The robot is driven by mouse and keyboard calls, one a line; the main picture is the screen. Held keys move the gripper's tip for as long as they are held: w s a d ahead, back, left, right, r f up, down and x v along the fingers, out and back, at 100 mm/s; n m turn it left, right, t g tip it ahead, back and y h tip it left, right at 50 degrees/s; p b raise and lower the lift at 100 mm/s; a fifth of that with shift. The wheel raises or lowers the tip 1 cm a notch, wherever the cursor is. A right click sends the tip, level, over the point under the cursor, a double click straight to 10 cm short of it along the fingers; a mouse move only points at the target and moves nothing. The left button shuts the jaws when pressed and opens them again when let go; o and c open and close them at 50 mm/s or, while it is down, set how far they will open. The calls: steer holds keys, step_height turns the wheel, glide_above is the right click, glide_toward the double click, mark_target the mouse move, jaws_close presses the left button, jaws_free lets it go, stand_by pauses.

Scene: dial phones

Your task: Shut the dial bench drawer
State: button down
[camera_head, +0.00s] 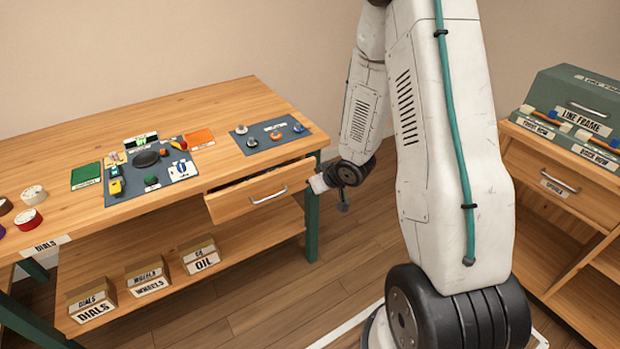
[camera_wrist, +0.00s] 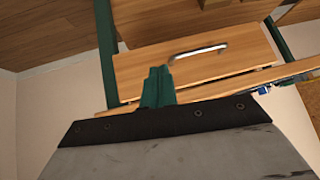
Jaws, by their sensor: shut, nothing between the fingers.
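The dial bench drawer (camera_head: 258,194) is a wooden drawer under the right end of the bench (camera_head: 70,145). It stands partly open, with a dark gap showing above its front. Its metal handle (camera_head: 269,196) is on the front face. In the wrist view the drawer front (camera_wrist: 200,68) and its handle (camera_wrist: 198,51) lie ahead of my gripper. My gripper (camera_wrist: 158,75) shows green fingers closed together with nothing between them. In the head view my gripper (camera_head: 318,184) is just right of the drawer front; whether it touches is unclear.
A blue mat (camera_head: 271,136) with small parts lies on the bench above the drawer. Another mat (camera_head: 150,172) with tools lies left of it. Labelled boxes stand on the lower shelf (camera_head: 185,275). A wooden cabinet (camera_head: 560,190) with a green case (camera_head: 575,108) stands at right. Floor between is clear.

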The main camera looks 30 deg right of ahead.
mark_target(307, 167)
steer(key=s+d+m+t+h, duration=0.15)
steer(key=d+m, duration=0.45)
steer(key=m, duration=1.3)
steer(key=shift+h, duration=0.35)
steer(key=w+f, duration=0.2)
steer(key=w, duration=0.2)
steer(key=w+f, duration=0.2)
steer(key=w, duration=0.2)
steer(key=w+f, duration=0.2)
steer(key=w, duration=0.1)
steer(key=shift+w+a+f, duration=0.15)
steer(key=shift+w, duration=0.25)
steer(key=w, duration=0.4)
steer(key=shift+w, duration=0.4)
steer(key=shift+w+r, duration=0.15)
steer(key=shift+r, duration=0.05)
